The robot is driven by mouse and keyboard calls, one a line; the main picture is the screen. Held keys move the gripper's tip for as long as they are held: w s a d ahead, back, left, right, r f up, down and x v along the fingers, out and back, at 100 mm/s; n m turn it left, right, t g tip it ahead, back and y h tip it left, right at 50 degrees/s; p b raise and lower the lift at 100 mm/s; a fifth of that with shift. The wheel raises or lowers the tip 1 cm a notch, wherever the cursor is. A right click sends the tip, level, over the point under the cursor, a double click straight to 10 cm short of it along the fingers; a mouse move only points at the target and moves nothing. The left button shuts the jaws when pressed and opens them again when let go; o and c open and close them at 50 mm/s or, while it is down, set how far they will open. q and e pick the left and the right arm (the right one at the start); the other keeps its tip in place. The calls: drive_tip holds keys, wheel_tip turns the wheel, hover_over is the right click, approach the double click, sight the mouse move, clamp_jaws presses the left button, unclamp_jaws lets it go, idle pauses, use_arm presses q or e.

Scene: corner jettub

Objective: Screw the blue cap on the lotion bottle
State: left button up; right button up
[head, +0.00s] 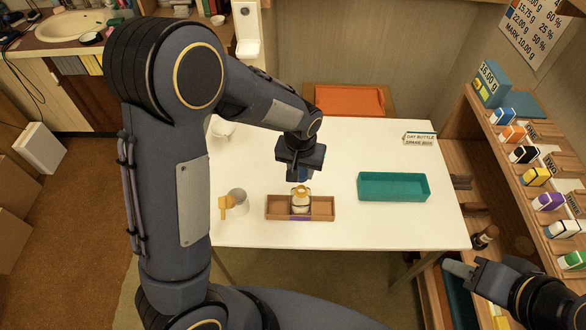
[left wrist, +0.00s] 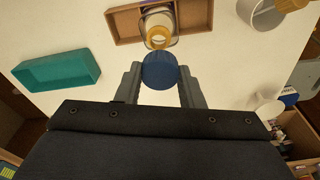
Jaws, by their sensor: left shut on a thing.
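My left gripper (head: 301,170) is shut on a blue cap, which shows clearly between its two fingers in the left wrist view (left wrist: 160,71). In the head view the cap is mostly hidden by the gripper. The lotion bottle (head: 300,202) stands upright and uncapped, with a yellow-gold neck, in the middle of a wooden tray (head: 321,208). The held cap is above and behind the bottle in the head view, apart from it. In the left wrist view the bottle neck (left wrist: 158,34) is just beyond the cap. My right gripper (head: 462,270) is at the lower right, empty.
A teal tray (head: 394,187) lies right of the wooden tray. A cup (head: 239,197) with a yellow-handled tool stands left of it. A white bowl (head: 222,128) and a small sign (head: 419,139) are farther back. The white table (head: 345,145) is otherwise largely clear.

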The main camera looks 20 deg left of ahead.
use_arm(q)
drive_tip(key=shift+d, duration=0.15)
idle(0.3)
drive_tip(key=b, duration=0.6)
hover_over(301, 201)
drive_tip(key=w, duration=0.2)
drive_tip(key=shift+w+a+f, duration=0.1)
drive_tip(key=shift+a+f, duration=0.1)
drive_tip(key=shift+f, duration=1.25)
drive_tip(key=shift+w+a+f, duration=0.1)
drive_tip(key=shift+a+f, duration=0.05)
drive_tip(key=shift+f, duration=1.25)
drive_tip(key=shift+f, duration=0.1)
drive_tip(key=m, duration=0.6)
drive_tip(key=shift+f+h, duration=0.1)
drive_tip(key=shift+h, duration=0.2)
